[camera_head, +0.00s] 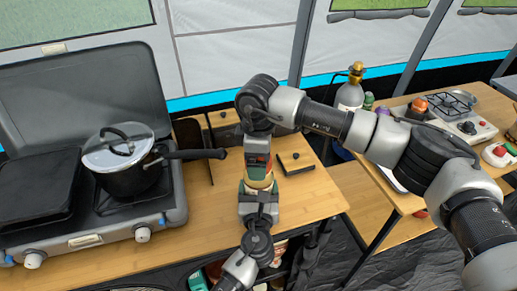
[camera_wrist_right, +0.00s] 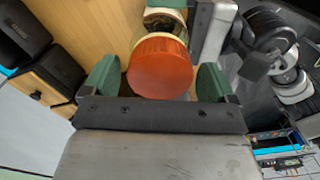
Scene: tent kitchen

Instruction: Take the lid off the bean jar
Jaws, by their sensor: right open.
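The bean jar (camera_head: 260,176) is mostly covered by my grippers in the head view. Its round red-brown lid (camera_wrist_right: 158,67) fills the middle of the right wrist view, with a strip of the jar (camera_wrist_right: 165,20) above it. My right gripper (camera_head: 258,160) is over the jar. Its green fingertips (camera_wrist_right: 157,80) stand open on either side of the lid, with a gap at each side. My left gripper (camera_head: 259,188) comes from the front edge, its green pads at both sides of the jar's body, and appears shut on it. The jar's base is hidden.
A stove (camera_head: 90,237) with a lidded pot (camera_head: 130,180) is at left; the pot's handle points toward the jar. A dark panel with a knob (camera_head: 295,162) is right of the jar. A gas cylinder (camera_head: 350,95) and a second table stand farther right.

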